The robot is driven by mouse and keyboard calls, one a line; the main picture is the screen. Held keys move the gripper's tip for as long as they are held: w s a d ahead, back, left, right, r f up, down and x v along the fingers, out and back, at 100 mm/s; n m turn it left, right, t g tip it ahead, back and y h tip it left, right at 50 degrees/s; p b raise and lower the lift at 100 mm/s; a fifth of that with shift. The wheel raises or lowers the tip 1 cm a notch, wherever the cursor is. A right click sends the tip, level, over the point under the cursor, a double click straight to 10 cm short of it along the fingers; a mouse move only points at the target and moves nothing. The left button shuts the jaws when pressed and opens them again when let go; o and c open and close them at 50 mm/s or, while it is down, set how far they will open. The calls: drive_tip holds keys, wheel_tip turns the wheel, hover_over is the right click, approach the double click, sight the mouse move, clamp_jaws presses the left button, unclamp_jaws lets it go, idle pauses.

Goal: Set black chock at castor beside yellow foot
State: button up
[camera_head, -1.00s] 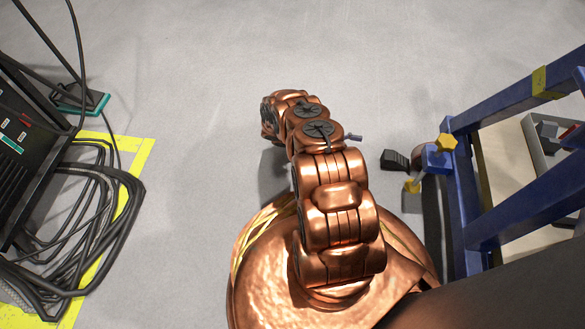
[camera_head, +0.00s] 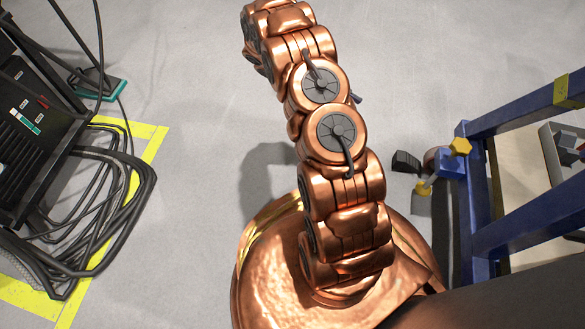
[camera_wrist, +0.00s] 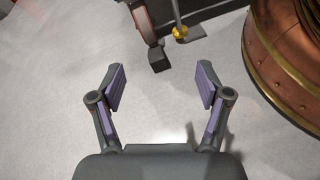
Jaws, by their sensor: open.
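The black chock (camera_head: 406,161) is on the floor right of my arm in the head view, close to the reddish-brown castor (camera_head: 432,158) of the blue frame. It also shows in the wrist view (camera_wrist: 159,60), near the castor (camera_wrist: 142,22). I cannot tell whether they touch. A yellow foot (camera_head: 423,188) is beside the castor; yellow also shows in the wrist view (camera_wrist: 180,33). My gripper (camera_wrist: 160,84) is open and empty, fingers apart, with the chock ahead of the gap between them. The head view does not show the fingers clearly.
The blue frame (camera_head: 520,115) stands at the right, with a yellow knob (camera_head: 460,146) above the castor. A grey tray (camera_head: 560,150) lies beyond its bars. At left are a black machine (camera_head: 35,120) and coiled cables (camera_head: 120,200) by yellow floor tape.

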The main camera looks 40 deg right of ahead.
drive_tip(key=s+a+r+m+t+y, duration=0.1)
drive_tip(key=a+r+m+t+y, duration=0.1)
drive_tip(key=a+r, duration=0.65)
drive_tip(key=s+a+r+t+y, duration=0.2)
drive_tip(key=s+a+r, duration=0.2)
drive_tip(key=a, duration=0.4)
drive_tip(key=s+a+r+m+t+y, duration=0.1)
drive_tip(key=s+a+r+t+y, duration=0.1)
drive_tip(key=s+a+r, duration=0.2)
drive_tip(key=s+a+r+m+t+y, duration=0.1)
drive_tip(key=s+a+r+t, duration=0.1)
drive_tip(key=s+a+r, duration=0.2)
drive_tip(key=s+a, duration=0.3)
drive_tip(key=a, duration=0.5)
drive_tip(key=shift+s+t+y, duration=0.3)
drive_tip(key=shift+y, duration=0.1)
